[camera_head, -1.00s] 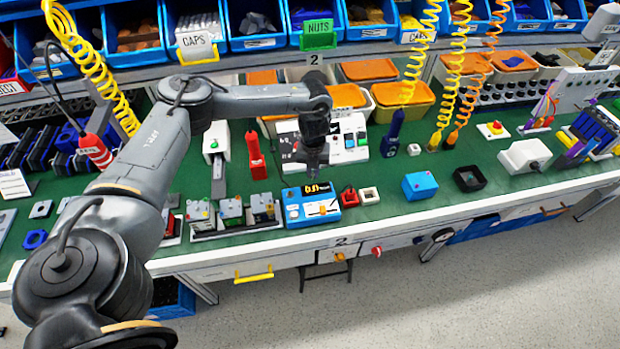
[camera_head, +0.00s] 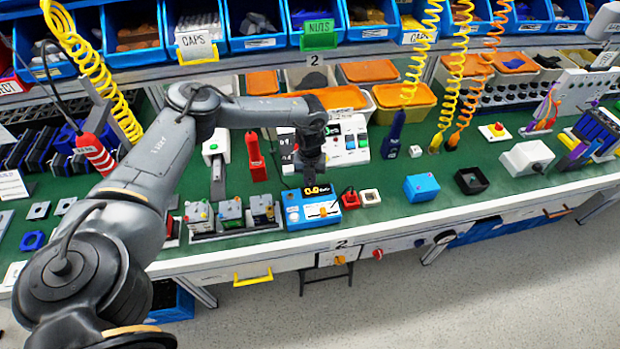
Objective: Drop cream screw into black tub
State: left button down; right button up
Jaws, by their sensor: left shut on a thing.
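My left gripper (camera_head: 311,182) points down just above the back of a blue device with a lit display (camera_head: 312,208). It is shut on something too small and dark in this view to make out. No cream screw can be told apart. A small open black tub (camera_head: 471,181) sits on the green bench top, well to the right of my left gripper. Its inside looks dark. My right gripper is out of view.
A small red box (camera_head: 350,199), a white square box (camera_head: 370,197) and a blue block (camera_head: 421,187) stand between the blue device and the tub. Coiled hoses (camera_head: 412,60) hang behind. Small devices (camera_head: 231,213) line the front edge at left.

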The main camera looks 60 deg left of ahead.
pick_arm(q)
jog(key=c, duration=1.2)
grip_release()
jog(key=shift+f, duration=0.1)
notch_tip(320, 180, up, 12)
jog(key=p, duration=0.2)
jog(key=shift+r, duration=0.2)
